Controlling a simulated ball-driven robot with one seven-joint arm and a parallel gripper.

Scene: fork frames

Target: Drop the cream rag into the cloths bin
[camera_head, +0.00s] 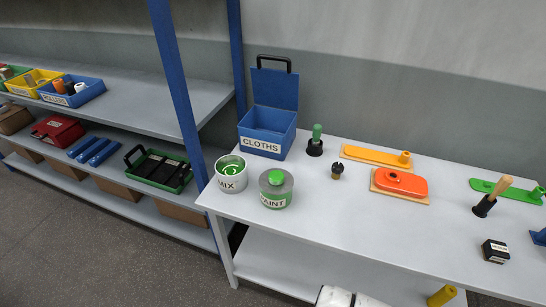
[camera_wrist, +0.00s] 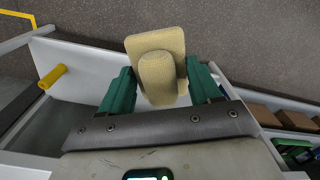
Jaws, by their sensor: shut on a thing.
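The cream rag (camera_wrist: 158,62) is folded and held between the teal fingers of my gripper (camera_wrist: 160,72) in the wrist view. My gripper is shut on it, and the rag's top stands out past the fingertips. Grey floor shows behind it. The cloths bin (camera_head: 289,141) is a blue box labelled CLOTHS at the back left of the table in the head view. Its lid (camera_head: 276,88), with a dark handle, stands open against the wall side. The part of the bin's inside that shows looks empty. My gripper and the rag are not visible in the head view.
A MIX can (camera_head: 231,183) and a PAINT can (camera_head: 276,197) stand in front of the bin. A green-topped tool (camera_head: 316,142) stands right of it. A blue shelf post (camera_head: 180,95) rises at its left. The table's front middle (camera_head: 350,225) is clear.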

